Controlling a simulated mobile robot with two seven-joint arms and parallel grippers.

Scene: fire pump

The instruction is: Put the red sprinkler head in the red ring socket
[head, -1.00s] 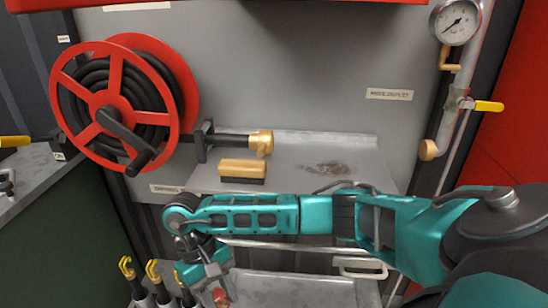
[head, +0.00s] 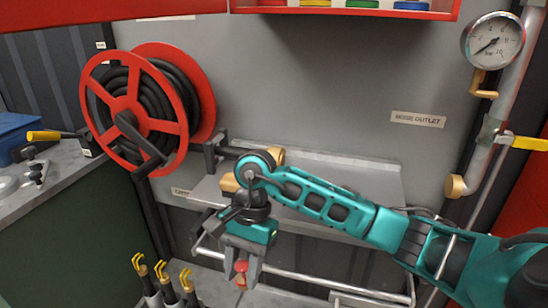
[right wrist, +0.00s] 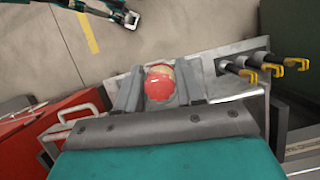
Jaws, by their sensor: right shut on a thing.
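My right gripper (head: 242,279) points down in front of the grey shelf and is shut on the red sprinkler head (head: 241,267). In the right wrist view the sprinkler head (right wrist: 160,84) shows as a round red end with a paler rim between the two grey fingers (right wrist: 160,92). A teal and black arm end at the top of the right wrist view appears to be my left gripper (right wrist: 128,18).
The red hose reel (head: 130,115) hangs at the left. Nozzles with yellow hooks (head: 160,270) stand in holders at lower left. A pressure gauge (head: 494,40) and pipe with a yellow lever (head: 530,143) are at the right.

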